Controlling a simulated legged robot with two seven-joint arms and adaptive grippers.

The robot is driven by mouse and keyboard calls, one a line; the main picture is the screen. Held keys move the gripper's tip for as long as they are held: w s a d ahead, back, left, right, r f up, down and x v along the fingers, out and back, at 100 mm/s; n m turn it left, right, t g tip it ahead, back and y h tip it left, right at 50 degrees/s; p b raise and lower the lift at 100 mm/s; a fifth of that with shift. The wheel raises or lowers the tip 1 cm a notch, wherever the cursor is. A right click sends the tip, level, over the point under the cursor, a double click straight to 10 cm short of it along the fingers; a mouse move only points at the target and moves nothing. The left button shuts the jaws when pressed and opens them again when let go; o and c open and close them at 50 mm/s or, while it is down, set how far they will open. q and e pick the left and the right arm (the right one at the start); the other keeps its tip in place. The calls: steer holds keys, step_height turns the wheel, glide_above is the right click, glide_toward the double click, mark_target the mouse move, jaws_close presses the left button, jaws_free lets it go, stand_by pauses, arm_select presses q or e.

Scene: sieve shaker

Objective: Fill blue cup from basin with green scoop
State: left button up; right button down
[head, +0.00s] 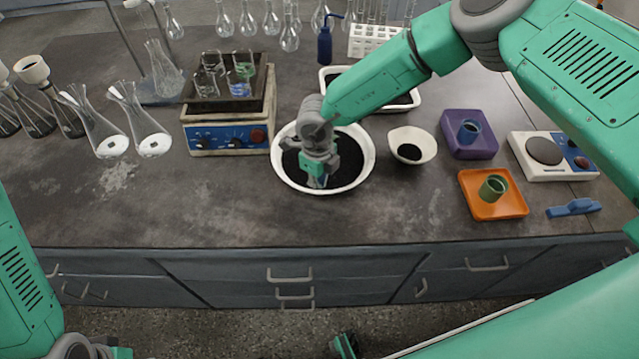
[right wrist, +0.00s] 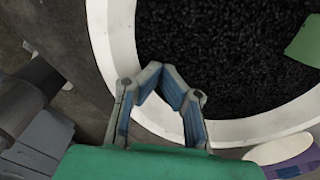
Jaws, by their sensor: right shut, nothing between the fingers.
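A round white basin (head: 278,165) of black grains stands at mid-table; its rim also shows in the right wrist view (right wrist: 118,50). My right gripper (head: 318,183) is over the basin's near part, shut with nothing in it. In the right wrist view its blue-padded fingers (right wrist: 160,112) appear against the basin rim and grains; contact is unclear. A green piece (right wrist: 306,42), possibly the green scoop, shows at the right edge there, over the grains. The blue cup (head: 469,131) stands upright on a purple tray (head: 485,148), right of the basin.
A small white bowl (head: 425,143) with black grains stands between basin and purple tray. A green cup (head: 493,188) stands on an orange tray (head: 510,205). A balance (head: 550,150) and a blue tool (head: 573,208) are at right. A blue-panelled heater (head: 228,135) borders the basin's left.

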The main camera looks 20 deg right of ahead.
steer(key=shift+a+f+b, duration=0.1)
steer(key=shift+f+b, duration=0.05)
steer(key=shift+b, duration=0.15)
steer(key=shift+w+r+p, duration=0.2)
steer(key=shift+r+p, duration=0.3)
steer(key=shift+p, duration=0.2)
steer(key=shift+w+a+r+t+y+p, duration=0.25)
steer(key=shift+r+t+y+p, duration=0.15)
steer(key=shift+r+p, duration=0.15)
steer(key=shift+w+a+r+b, duration=0.1)
steer(key=shift+w+b, duration=0.05)
steer(key=shift+b, duration=0.15)
steer(key=shift+r+g+h, duration=0.25)
steer(key=shift+g+h, duration=0.05)
steer(key=shift+g, duration=0.1)
steer(key=shift+w+a+r+g+h+b, duration=0.15)
steer(key=shift+w+r+g+h+b, duration=0.15)
steer(key=shift+r+g+h+b, duration=0.65)
steer(key=shift+a+r+g+b, duration=0.15)
steer(key=shift+r+g+b, duration=0.25)
steer(key=shift+b, duration=0.35)
steer(key=shift+r, duration=0.1)
